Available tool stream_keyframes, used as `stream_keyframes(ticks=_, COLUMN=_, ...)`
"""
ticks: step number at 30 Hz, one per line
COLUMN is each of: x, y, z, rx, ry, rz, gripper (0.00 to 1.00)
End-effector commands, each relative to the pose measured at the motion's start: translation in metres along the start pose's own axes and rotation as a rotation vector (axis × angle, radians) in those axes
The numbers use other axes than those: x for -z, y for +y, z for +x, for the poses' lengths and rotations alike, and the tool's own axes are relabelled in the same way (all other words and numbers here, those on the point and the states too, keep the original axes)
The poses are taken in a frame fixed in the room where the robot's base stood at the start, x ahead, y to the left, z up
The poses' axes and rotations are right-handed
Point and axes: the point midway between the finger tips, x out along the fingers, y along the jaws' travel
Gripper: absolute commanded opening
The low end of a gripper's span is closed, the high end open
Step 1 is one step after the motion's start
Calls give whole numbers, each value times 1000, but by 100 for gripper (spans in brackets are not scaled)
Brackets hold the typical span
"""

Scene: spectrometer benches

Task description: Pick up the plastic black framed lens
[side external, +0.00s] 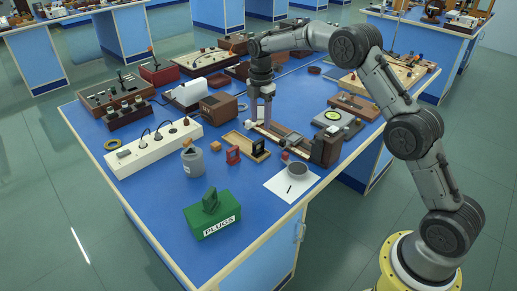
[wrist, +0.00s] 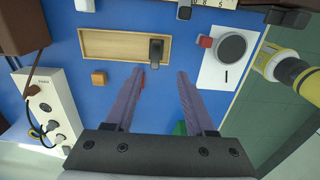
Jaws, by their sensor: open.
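The black framed lens (side external: 258,148) stands upright at the right end of a shallow wooden tray (side external: 238,146) in the side view. In the wrist view the black frame (wrist: 156,50) is seen from above, at the tray's (wrist: 110,44) right end, just beyond my fingertips and roughly between their lines. My gripper (wrist: 160,73) is open and empty, fingers apart. In the side view my gripper (side external: 261,118) points down, above and behind the lens. A red framed piece (side external: 232,155) stands left of the black one; my left finger mostly hides it in the wrist view.
A wooden block (side external: 216,146) sits left of the tray. A small red block (side external: 285,155) and a grey round dish (side external: 298,169) on white paper lie right. A long bench instrument (side external: 278,138) stands behind. The green PLUGS box (side external: 212,215) is in front, with clear blue table around it.

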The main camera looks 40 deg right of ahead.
Motion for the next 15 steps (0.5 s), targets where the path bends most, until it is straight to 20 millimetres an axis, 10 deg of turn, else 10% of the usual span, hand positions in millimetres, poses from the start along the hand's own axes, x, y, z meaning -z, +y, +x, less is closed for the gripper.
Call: stream_keyframes(ticks=15, x=1, y=2, z=57, rx=0, ry=0, rz=0, gripper=55)
